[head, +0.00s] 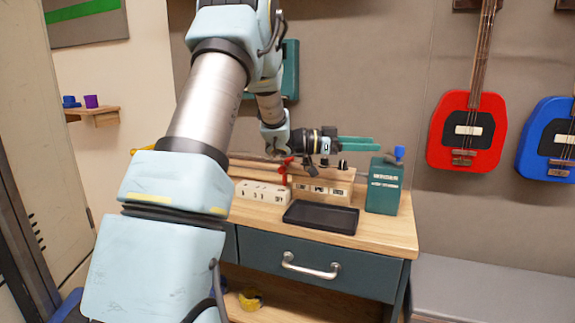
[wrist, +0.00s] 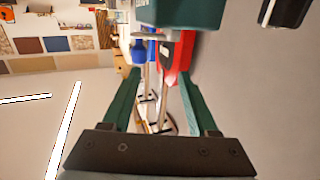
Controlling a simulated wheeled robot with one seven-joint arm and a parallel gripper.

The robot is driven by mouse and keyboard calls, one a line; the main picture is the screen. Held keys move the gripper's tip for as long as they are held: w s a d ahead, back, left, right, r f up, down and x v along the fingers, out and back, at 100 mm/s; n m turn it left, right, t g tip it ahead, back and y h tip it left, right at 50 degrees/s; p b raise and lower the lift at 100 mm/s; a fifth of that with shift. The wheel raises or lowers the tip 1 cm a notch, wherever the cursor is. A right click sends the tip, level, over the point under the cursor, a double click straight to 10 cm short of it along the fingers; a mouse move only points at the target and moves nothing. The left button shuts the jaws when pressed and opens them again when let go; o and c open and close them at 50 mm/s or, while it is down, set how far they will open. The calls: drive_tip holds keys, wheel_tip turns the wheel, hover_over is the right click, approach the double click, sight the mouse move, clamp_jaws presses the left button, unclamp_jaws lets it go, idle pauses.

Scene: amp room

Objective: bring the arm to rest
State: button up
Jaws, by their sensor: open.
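My gripper (head: 376,144) is at the end of my arm, raised above the back of the workbench (head: 395,235) and pointing right. Its two green fingers also show in the wrist view (wrist: 158,76), spread apart with nothing held between them. In the head view it is above the wooden rack (head: 340,176) and up and left of the dark green box (head: 383,190). My arm reaches from the lower left up over the top edge of the picture and back down to the gripper. It hides the left part of the bench.
A black tray (head: 320,217) lies on the bench front, beside a pale labelled block (head: 262,193). The drawer (head: 320,270) below is shut. A red guitar (head: 467,130) and a blue guitar (head: 548,140) hang on the right wall. A grey bench (head: 490,285) stands below them.

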drive_tip(key=w+a+r+n+t+y+p, duration=0.1)
drive_tip(key=w+a+n+t+y+p, duration=0.1)
drive_tip(key=w+a+n+t+y, duration=0.5)
drive_tip(key=s+a+f+n+t+y+p, duration=0.1)
drive_tip(key=a+f+n+t+y, duration=0.15)
drive_tip(key=a, duration=0.55)
drive_tip(key=s+a+f+n+t+y+p, duration=0.15)
drive_tip(key=a+n+y, duration=0.25)
drive_tip(key=a, duration=0.4)
drive_tip(key=s+a+f+n+g+y, duration=0.1)
drive_tip(key=s+a+g, duration=0.1)
drive_tip(key=s, duration=0.6)
drive_tip(key=s+a+f+n+g+y+p, duration=0.1)
drive_tip(key=s+a+f+n+g, duration=0.1)
drive_tip(key=s, duration=0.6)
drive_tip(key=s+a+f+n+g+y+p, duration=0.1)
drive_tip(key=s+a+f+g+y, duration=0.1)
drive_tip(key=s+a+g, duration=0.2)
drive_tip(key=s+a, duration=0.2)
drive_tip(key=s, duration=0.2)
drive_tip(key=shift+n, duration=0.25)
